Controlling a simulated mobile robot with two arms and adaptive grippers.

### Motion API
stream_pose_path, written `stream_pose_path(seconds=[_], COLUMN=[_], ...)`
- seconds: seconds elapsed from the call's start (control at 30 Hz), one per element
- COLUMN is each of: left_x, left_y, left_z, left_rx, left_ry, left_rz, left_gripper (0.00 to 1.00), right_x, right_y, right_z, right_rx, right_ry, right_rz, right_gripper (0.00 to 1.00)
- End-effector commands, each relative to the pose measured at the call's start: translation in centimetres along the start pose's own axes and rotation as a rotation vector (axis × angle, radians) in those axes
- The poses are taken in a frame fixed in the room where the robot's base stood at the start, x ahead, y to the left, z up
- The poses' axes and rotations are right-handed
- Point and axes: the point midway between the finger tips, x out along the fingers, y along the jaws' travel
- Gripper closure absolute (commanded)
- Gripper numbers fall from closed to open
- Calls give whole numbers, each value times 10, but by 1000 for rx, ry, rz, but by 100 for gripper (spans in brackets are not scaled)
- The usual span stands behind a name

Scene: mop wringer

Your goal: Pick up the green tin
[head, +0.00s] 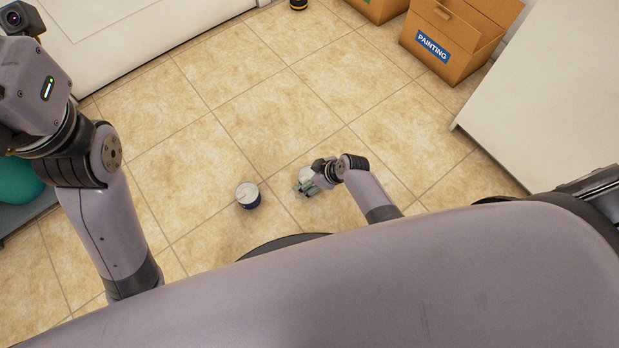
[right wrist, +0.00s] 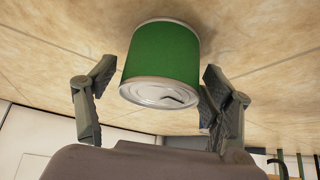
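The green tin (right wrist: 162,55) stands on the tiled floor, with its grey metal lid and pull tab facing my right wrist camera. In the head view only its pale lid (head: 305,174) shows clearly, partly hidden by my right gripper (head: 310,187). In the right wrist view the two fingers of my right gripper (right wrist: 159,69) are spread, one on each side of the tin. A narrow gap shows at the left finger. The right finger is very close to the tin, and I cannot tell if it touches. My left arm is raised at the left, its fingers out of frame.
A dark blue tin (head: 248,196) with a pale lid stands on the floor to the left. A cardboard box labelled PAINTING (head: 440,48) stands at the upper right, near a white cabinet (head: 545,90). The middle of the tiled floor (head: 260,110) is clear.

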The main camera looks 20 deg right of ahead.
Motion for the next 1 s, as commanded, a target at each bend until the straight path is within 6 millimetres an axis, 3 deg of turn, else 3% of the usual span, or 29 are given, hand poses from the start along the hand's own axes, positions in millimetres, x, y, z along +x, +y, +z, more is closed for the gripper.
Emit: stream_pose_path(seconds=[0.7,1.0], left_x=[0,1], left_y=[0,0], left_z=[0,0], left_rx=[-1,-1], left_ry=[0,1], left_rz=[-1,-1], left_gripper=[60,60], right_x=[0,-2], right_y=[0,0], right_z=[0,-1], right_rx=[0,-1], right_ry=[-1,0], right_rz=[0,1], right_gripper=[76,77])
